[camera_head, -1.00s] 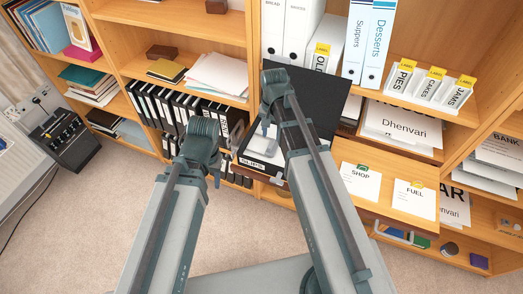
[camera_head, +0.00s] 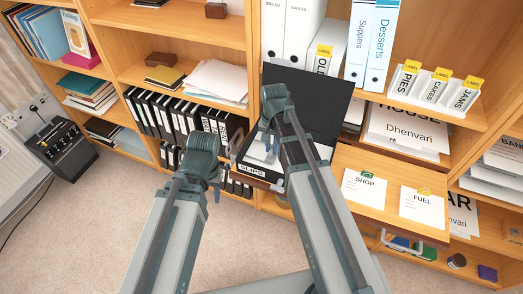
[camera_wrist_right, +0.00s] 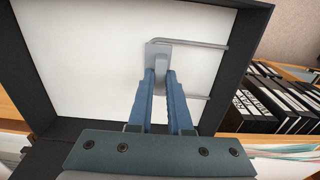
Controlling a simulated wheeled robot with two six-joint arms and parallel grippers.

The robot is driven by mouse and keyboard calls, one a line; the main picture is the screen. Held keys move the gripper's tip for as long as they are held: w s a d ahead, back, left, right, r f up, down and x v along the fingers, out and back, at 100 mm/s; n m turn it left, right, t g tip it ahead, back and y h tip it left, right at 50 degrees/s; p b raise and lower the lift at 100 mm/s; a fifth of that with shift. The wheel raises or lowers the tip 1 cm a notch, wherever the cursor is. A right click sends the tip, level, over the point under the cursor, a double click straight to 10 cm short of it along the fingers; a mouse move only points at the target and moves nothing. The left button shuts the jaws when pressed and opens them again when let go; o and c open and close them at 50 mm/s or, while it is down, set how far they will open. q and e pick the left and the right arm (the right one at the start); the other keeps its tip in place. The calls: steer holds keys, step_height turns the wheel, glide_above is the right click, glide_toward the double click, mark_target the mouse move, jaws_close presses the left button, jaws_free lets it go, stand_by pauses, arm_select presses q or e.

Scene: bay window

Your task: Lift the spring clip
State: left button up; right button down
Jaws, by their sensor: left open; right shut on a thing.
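The spring clip is a grey metal plate (camera_wrist_right: 160,50) with wire arms reaching right over the white inside of a black box file (camera_wrist_right: 258,40). In the right wrist view, my right gripper (camera_wrist_right: 160,82) has its two blue fingers shut on the clip's tab. In the head view, the box file (camera_head: 325,92) stands open on a shelf, with a SLIPS label on its front. My right gripper (camera_head: 268,150) is inside it, and the clip is mostly hidden there. My left gripper (camera_head: 222,188) is open and empty, in front of the box and to its left.
A row of black files (camera_head: 165,112) stands left of the box. A pull-out wooden board (camera_head: 385,175) with SHOP and FUEL cards is to the right. White label holders (camera_head: 435,90) and tall binders (camera_head: 365,40) are above. Carpet (camera_head: 75,235) is clear at lower left.

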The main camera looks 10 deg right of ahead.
steer(key=shift+w+a+r+h+p, duration=0.2)
steer(key=shift+r+h+p, duration=0.1)
steer(key=shift+r+p, duration=0.1)
steer(key=shift+r+g+h, duration=0.15)
steer(key=shift+g+h, duration=0.25)
steer(key=shift+a, duration=0.1)
steer(key=shift+w+a+r+g+h, duration=0.2)
steer(key=shift+w+r+g+h, duration=0.1)
steer(key=shift+r+h, duration=0.1)
steer(key=shift+s+r, duration=0.1)
steer(key=shift+a+g+h, duration=0.1)
steer(key=shift+g+h, duration=0.2)
